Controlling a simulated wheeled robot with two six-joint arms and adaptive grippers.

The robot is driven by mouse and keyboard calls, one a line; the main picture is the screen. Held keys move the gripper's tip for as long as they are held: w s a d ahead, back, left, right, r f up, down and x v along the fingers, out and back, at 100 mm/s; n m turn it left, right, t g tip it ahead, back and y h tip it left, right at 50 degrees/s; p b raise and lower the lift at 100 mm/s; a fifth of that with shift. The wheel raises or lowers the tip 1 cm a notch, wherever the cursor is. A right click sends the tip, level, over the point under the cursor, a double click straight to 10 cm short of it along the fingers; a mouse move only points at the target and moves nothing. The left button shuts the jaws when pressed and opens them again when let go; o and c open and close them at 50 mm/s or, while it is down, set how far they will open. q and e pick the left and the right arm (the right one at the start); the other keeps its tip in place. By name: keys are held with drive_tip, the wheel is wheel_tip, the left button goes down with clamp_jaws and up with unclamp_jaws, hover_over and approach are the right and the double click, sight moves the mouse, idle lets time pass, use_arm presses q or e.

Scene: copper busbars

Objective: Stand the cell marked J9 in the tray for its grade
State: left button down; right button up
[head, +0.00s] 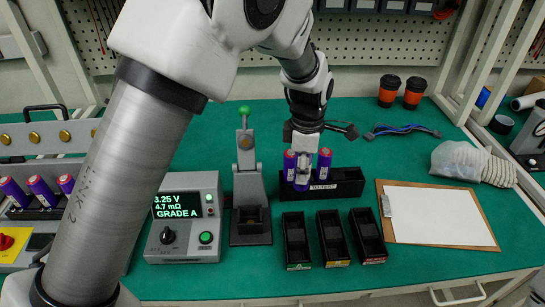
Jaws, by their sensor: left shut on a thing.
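My left gripper (303,168) reaches down over the black TO TEST tray (348,188) and is shut on a purple cell (301,184). I cannot tell whether that cell still stands in the tray or is lifted. Another purple cell (290,166) is just left of it, and one more (324,164) just right. The J9 mark is not readable on any cell. Three empty black grade trays stand in front, with a green-labelled (297,240), a yellow-labelled (333,238) and a red-labelled tray (369,234). The tester (184,217) reads 3.25 V, 4.7 mΩ, GRADE A. My right gripper is out of view.
A clamp fixture (248,185) with a green knob stands between tester and trays. A clipboard (440,215) lies at right, with a bubble-wrap bag (458,160) behind it. More cells (40,190) sit in a machine at far left. Orange-black cups (389,91) stand at the back.

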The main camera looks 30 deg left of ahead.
use_arm(q)
drive_tip(key=n+p, duration=0.1)
drive_tip(key=p, duration=0.1)
drive_tip(key=d+n+p, duration=0.1)
drive_tip(key=p, duration=0.2)
drive_tip(key=shift+s+d+r+n, duration=0.1)
drive_tip(key=shift+s+r+n, duration=0.2)
drive_tip(key=shift+r, duration=0.05)
use_arm(e)
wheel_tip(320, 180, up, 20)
drive_tip(key=p, duration=1.3)
use_arm(q)
drive_tip(key=s+d+f+n+b, duration=0.1)
drive_tip(key=s+d+f+b, duration=0.2)
drive_tip(key=s+f, duration=0.5)
drive_tip(key=shift+s+d+f+b, duration=0.35)
drive_tip(key=shift+s+b, duration=0.4)
drive_tip(key=shift+s, duration=0.4)
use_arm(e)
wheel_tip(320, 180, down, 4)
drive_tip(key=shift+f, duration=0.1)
use_arm(q)
drive_tip(key=shift+r, duration=0.15)
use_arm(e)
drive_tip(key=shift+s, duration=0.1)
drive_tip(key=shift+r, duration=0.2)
